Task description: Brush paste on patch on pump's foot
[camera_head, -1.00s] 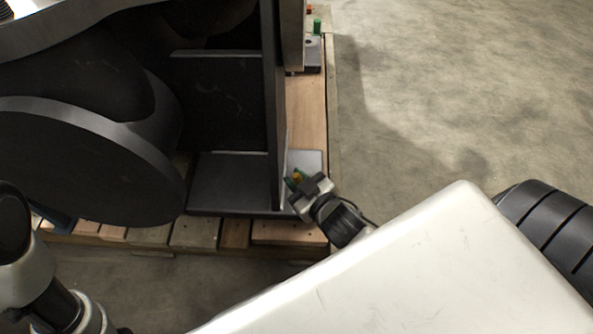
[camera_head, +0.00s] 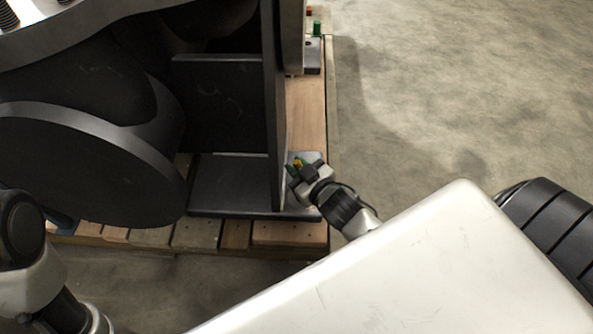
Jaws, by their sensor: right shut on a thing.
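The pump (camera_head: 80,150) is a large dark casing on the left, with upright plates and a flat grey foot (camera_head: 232,180) on a wooden pallet. My right gripper (camera_head: 301,170) is over the right end of the foot, beside the upright plate. I cannot make out the patch or any paste. Only arm links show of my left arm at the lower left; its gripper is out of view.
The wooden pallet (camera_head: 195,234) has slats with gaps. A green upright piece (camera_head: 317,28) and a small red thing (camera_head: 309,10) are on its far right part. The concrete floor (camera_head: 460,90) to the right is clear.

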